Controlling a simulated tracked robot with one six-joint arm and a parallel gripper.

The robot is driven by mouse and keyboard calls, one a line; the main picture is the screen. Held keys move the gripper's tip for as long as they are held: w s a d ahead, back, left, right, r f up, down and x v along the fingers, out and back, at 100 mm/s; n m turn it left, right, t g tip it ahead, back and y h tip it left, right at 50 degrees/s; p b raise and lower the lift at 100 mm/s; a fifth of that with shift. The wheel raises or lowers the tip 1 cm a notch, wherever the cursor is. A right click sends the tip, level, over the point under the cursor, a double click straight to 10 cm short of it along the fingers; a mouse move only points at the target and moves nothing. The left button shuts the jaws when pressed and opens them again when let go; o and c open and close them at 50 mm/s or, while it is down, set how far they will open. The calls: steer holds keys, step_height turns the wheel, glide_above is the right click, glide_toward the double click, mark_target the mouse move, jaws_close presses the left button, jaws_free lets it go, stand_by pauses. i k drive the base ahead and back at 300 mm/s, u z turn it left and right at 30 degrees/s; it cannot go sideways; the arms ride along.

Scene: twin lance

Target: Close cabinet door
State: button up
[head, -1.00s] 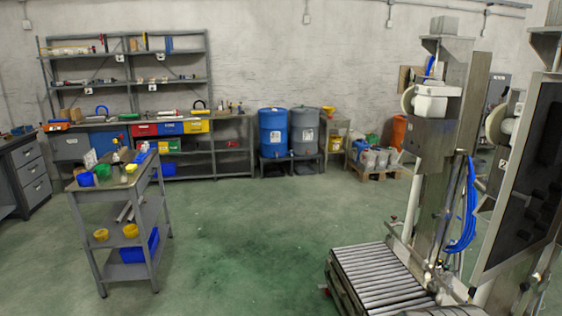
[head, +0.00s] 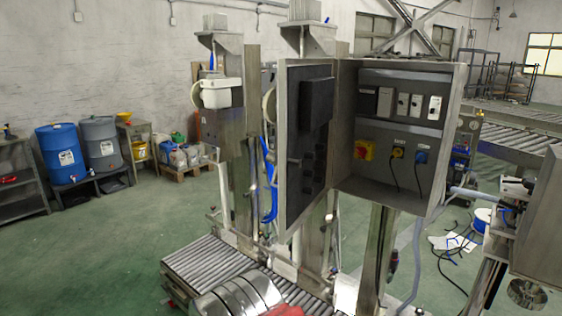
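A grey electrical cabinet (head: 449,120) stands on a post in the middle right of the head view. Its front is open and shows white switch modules, a yellow-red rotary switch and plugs with cables. Its door (head: 287,150) hangs wide open on the cabinet's left side, its dark inner face towards me. My gripper cannot be made out in the head view, so its place relative to the door does not show.
A roller conveyor (head: 200,262) and curved metal parts (head: 235,298) lie below the door. A grey machine part (head: 543,225) stands at the right edge. Loose cables (head: 455,240) lie on the floor to the right. Green floor is clear at the left.

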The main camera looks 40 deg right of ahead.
mark_target(307, 88)
steer(key=i, duration=1.25)
steer(key=u, duration=0.5)
